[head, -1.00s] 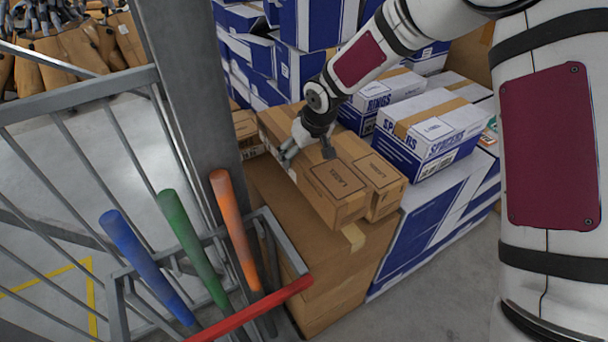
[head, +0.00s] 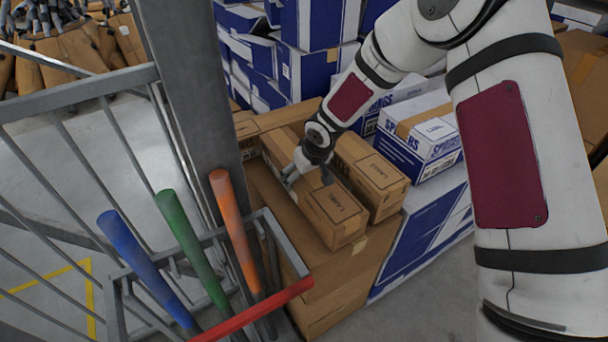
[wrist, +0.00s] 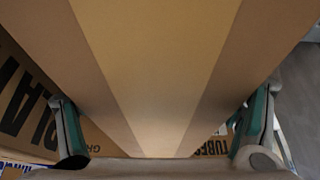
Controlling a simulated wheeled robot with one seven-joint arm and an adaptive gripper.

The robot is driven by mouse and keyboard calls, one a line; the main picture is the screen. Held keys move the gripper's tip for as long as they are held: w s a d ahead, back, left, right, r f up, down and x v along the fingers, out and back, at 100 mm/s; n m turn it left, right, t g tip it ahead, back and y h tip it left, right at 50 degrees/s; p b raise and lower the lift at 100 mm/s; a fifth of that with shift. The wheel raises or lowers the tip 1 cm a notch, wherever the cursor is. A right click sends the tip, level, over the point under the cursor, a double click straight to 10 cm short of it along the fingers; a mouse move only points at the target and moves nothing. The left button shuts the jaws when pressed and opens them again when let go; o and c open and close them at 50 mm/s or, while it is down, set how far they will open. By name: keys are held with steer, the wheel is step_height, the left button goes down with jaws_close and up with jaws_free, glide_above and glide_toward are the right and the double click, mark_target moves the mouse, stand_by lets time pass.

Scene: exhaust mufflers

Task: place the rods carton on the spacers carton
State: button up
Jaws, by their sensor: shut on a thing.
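My gripper (head: 308,174) is shut on a long brown carton (head: 333,212), with its fingers across the carton's width. The wrist view shows the top of this carton (wrist: 160,70), with a paler tape strip, between the two fingers. Its printed name is too small to read, so I cannot tell from print if it is the rods carton. The spacers carton (head: 428,152), white and blue, sits to the right on a blue and white stack; my arm hides part of its lettering. I cannot tell if the held carton touches the large carton below it.
A second long brown carton (head: 378,186) lies close on the right of the held one. A large brown carton (head: 340,285) is beneath them. A rings carton (head: 368,127) sits behind the spacers carton, partly hidden. A grey post (head: 198,80) and a rack with coloured tubes (head: 235,225) stand at left.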

steer(key=o, duration=1.8)
steer(key=shift+f, duration=0.1)
steer(key=shift+o, duration=0.2)
steer(key=p+v, duration=0.1)
steer(key=v, duration=1.1)
steer(key=shift+a+p, duration=0.1)
steer(key=shift+p, duration=0.3)
